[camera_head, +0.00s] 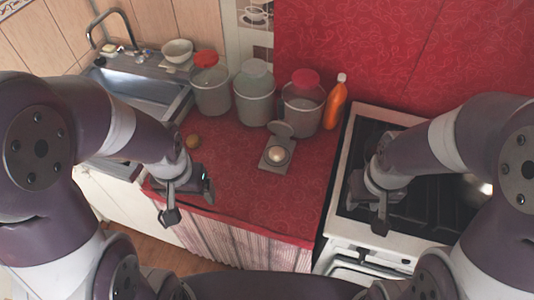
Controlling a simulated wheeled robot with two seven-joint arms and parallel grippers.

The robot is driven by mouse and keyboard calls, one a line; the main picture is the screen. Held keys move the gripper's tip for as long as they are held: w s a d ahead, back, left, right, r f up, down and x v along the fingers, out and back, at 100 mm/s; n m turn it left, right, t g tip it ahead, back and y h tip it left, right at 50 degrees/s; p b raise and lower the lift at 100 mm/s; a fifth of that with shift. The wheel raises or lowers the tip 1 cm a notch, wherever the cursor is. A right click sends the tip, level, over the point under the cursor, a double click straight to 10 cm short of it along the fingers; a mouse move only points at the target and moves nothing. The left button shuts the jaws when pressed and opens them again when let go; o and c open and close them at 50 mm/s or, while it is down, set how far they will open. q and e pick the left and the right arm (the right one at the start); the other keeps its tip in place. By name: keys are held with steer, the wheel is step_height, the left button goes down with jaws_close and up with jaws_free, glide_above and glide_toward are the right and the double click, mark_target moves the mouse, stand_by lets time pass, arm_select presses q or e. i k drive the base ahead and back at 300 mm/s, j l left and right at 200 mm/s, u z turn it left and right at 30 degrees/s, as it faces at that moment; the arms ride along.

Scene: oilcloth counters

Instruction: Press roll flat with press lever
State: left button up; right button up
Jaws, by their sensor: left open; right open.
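A small grey press (265,162) sits on the red counter, right of its middle. Its round upper plate (282,129) is tilted up at the back, so the press looks open. A pale round roll (277,154) rests on its base. I cannot clearly make out a separate lever. A small brown ball (193,141) lies on the counter to the left. My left gripper (188,204) is open and empty near the counter's front edge, in front and left of the press. My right gripper (367,208) is open and empty over the stove's left side, apart from the press.
Several lidded grey canisters (255,98) and an orange bottle (335,103) stand behind the press. A sink (140,85) is at the back left, with a bowl (178,52) beside it. The stove (346,160) is on the right. The counter in front of the press is clear.

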mark_target(279, 128)
steer(key=i+j, duration=0.1)
steer(key=j, duration=0.3)
steer(key=i+j, duration=0.1)
steer(key=j, duration=0.25)
steer(key=i+j, duration=0.1)
steer(key=j, duration=0.3)
steer(key=i+j, duration=0.1)
steer(key=j, duration=0.25)
steer(key=i+j+u, duration=0.1)
steer(key=j, duration=0.3)
